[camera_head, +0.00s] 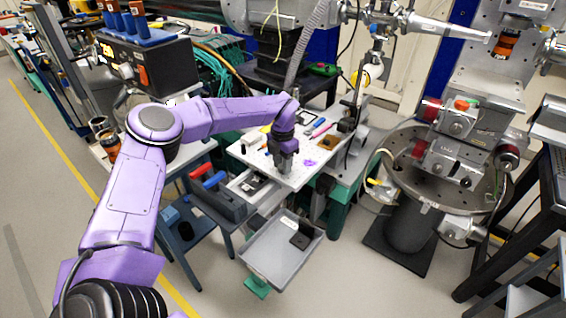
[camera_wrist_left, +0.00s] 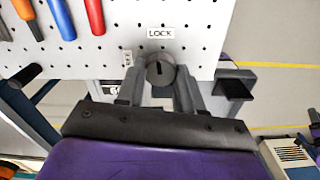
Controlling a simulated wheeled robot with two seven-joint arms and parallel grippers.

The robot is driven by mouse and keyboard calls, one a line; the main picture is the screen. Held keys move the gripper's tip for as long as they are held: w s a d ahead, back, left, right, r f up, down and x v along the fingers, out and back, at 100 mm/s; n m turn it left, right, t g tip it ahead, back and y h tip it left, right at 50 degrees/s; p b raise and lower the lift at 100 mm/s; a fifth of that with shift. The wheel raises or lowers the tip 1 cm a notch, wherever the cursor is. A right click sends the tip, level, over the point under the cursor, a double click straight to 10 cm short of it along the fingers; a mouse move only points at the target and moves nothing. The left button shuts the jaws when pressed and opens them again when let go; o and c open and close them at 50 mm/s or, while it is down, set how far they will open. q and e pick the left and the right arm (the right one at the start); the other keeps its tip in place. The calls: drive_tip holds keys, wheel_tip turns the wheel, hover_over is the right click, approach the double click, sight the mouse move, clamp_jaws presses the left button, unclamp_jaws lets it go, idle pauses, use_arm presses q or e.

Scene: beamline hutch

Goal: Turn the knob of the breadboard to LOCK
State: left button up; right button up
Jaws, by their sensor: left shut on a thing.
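The breadboard (camera_head: 262,165) is a white perforated plate on a bench in the head view, and it fills the top of the left wrist view (camera_wrist_left: 105,55). Its round grey knob (camera_wrist_left: 160,72) sits at the board's near edge. A dark mark on the knob runs roughly up and down the picture, toward the LOCK label (camera_wrist_left: 160,33). A second small label (camera_wrist_left: 127,58) stands to the left of the knob. My left gripper (camera_wrist_left: 160,88) has a finger on each side of the knob and is shut on it. In the head view my left gripper (camera_head: 286,166) hides the knob.
Tools with orange, blue and red handles (camera_wrist_left: 95,15) lie on the board in the wrist view. A grey tray (camera_head: 275,262) holding a dark block (camera_head: 299,240) stands below the board. A round-based instrument stage (camera_head: 405,165) stands to the right. Open floor lies at lower left.

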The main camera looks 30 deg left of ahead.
use_arm(q)
drive_tip(key=shift+m, duration=0.7)
drive_tip(key=o, duration=1)
drive_tip(key=shift+o, duration=0.2)
wheel_tip(320, 180, up, 11)
drive_tip(key=b, duration=0.1)
drive_tip(key=shift+f, duration=0.15)
